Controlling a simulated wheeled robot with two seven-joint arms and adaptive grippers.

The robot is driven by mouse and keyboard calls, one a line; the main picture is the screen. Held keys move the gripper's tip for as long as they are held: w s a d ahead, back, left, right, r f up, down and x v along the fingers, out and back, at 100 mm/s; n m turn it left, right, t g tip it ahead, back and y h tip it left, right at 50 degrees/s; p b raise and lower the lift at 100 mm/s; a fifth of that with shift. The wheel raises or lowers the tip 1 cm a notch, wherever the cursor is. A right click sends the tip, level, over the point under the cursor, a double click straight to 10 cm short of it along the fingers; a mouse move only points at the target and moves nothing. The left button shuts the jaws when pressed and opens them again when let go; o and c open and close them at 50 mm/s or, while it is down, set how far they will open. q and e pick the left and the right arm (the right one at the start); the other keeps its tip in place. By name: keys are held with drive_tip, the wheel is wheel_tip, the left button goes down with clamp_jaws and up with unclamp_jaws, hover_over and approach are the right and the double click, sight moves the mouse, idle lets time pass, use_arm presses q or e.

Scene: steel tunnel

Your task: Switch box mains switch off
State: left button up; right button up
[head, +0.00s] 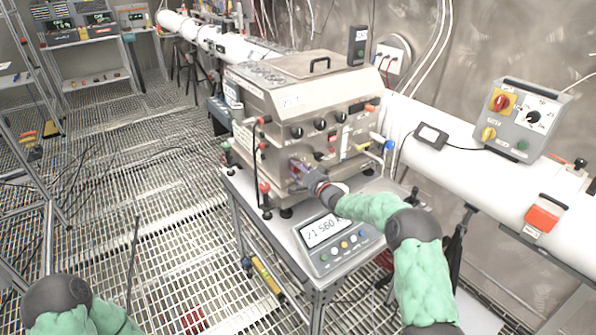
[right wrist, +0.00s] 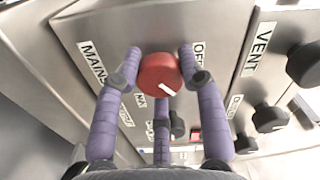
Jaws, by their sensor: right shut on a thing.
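The steel switch box (head: 300,105) stands on a metal table, its front panel facing me. The mains switch is a red round knob (right wrist: 158,74) with a white mark, below the labels MAINS (right wrist: 92,62) and, partly covered, what looks like OFF (right wrist: 197,52). The white mark points to the lower right in the right wrist view. My right gripper (head: 298,168) is at the lower left of the box's front; its purple fingers (right wrist: 160,68) are closed around the red knob. In the head view the gripper hides the knob. Only part of my left arm shows, without its gripper.
Black knobs (head: 320,124) and a VENT label (right wrist: 257,50) sit beside the mains knob. A scale display (head: 325,230) lies on the table in front of the box. A grey control box (head: 520,118) is on the white pipe at right. Grated floor lies left.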

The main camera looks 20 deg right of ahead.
drive_tip(key=n+b, duration=0.2)
drive_tip(key=n, duration=0.3)
drive_tip(key=shift+n, duration=0.3)
drive_tip(key=n+b, duration=0.2)
drive_tip(key=n, duration=0.2)
drive_tip(key=shift+n, duration=0.4)
drive_tip(key=shift+r+n, duration=0.1)
drive_tip(key=shift+n, duration=0.2)
drive_tip(key=o, duration=1.2)
drive_tip(key=shift+c, duration=0.2)
drive_tip(key=v, duration=1.2)
